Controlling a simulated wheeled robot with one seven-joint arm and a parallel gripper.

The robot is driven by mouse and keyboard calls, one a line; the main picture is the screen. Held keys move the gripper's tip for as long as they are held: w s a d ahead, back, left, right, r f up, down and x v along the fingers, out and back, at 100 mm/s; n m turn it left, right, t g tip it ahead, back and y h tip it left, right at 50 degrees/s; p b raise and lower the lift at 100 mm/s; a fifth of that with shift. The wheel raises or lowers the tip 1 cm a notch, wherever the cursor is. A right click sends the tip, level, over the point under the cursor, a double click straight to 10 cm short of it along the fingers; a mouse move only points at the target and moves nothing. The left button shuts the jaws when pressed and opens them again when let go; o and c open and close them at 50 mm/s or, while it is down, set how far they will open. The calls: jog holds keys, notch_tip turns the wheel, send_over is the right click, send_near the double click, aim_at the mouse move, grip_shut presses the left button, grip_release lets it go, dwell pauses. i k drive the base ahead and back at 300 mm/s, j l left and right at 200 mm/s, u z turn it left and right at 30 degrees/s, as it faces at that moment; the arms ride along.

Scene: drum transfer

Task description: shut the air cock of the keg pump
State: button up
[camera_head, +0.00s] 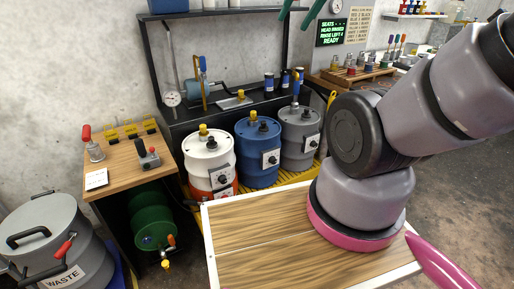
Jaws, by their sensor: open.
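I cannot tell for sure which fitting is the keg pump. A blue-handled upright fitting with a yellow part (297,88) stands by the grey drum (299,137). Another upright yellow pipe with a blue top (203,82) stands on the dark bench at the back. The air cock is too small to make out on either, so I cannot tell how it is set. My arm comes in from the upper right and bends down over the wooden top at the front. My gripper's jaws do not show.
A white-and-orange drum (209,160) and a blue drum (258,152) stand beside the grey one. A white-edged wooden top (250,235) lies in front of them. A green drum (150,217) lies under the left table (128,167); a waste bin (55,240) stands left.

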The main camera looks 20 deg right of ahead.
aim_at(202, 60)
jog(key=i+j, duration=0.2)
jog(key=i, duration=0.2)
jog(key=i+j, duration=0.15)
jog(key=i, duration=0.25)
jog(key=i+j+z, duration=0.1)
jog(key=i, duration=0.3)
jog(key=j, duration=0.1)
